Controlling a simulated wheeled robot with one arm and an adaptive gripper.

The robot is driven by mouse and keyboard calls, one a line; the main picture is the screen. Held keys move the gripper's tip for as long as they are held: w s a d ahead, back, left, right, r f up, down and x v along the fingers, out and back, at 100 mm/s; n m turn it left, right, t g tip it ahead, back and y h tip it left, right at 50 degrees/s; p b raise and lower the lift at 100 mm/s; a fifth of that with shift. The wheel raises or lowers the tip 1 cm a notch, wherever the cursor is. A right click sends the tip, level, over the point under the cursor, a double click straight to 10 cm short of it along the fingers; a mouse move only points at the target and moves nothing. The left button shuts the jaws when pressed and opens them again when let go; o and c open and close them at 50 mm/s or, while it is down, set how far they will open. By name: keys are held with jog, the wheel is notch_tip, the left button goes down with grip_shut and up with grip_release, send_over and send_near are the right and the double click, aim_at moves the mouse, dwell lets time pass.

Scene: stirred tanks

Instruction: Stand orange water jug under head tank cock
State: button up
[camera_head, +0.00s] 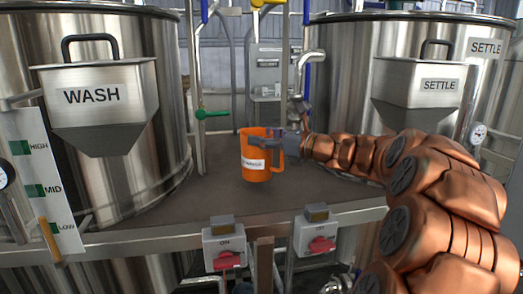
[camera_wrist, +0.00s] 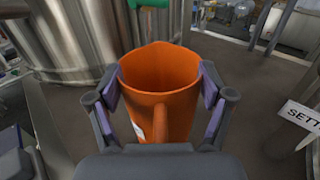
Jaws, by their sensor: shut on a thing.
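The orange water jug (camera_head: 257,168) is upright in the middle of the head view, with a white label on its side. My gripper (camera_head: 277,144) reaches it from the right and is shut on it. In the wrist view the jug (camera_wrist: 160,75) shows its open mouth, with purple-padded fingers on both sides. I cannot tell whether its base touches the deck. A green-handled cock (camera_head: 212,114) is on a pipe left of the jug. A yellow-handled cock (camera_head: 267,3) is above, at the top edge. Neither is marked as the head tank's.
The WASH tank (camera_head: 160,60) stands left and the SETTLE tank (camera_head: 345,80) right, each with a hopper. The dark deck (camera_head: 215,195) is bare around the jug. Two switch boxes with red knobs (camera_head: 227,261) hang at its front edge. A steel pipe (camera_head: 299,95) stands behind my gripper.

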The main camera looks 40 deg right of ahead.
jog(key=shift+f, duration=1.55)
jog(key=shift+a+f, duration=0.1)
jog(key=shift+f, duration=0.05)
jog(key=o, duration=1.4)
jog(key=shift+o, duration=0.2)
jog(key=shift+s, duration=0.2)
jog(key=v, duration=1.1)
jog(key=shift+s, duration=0.3)
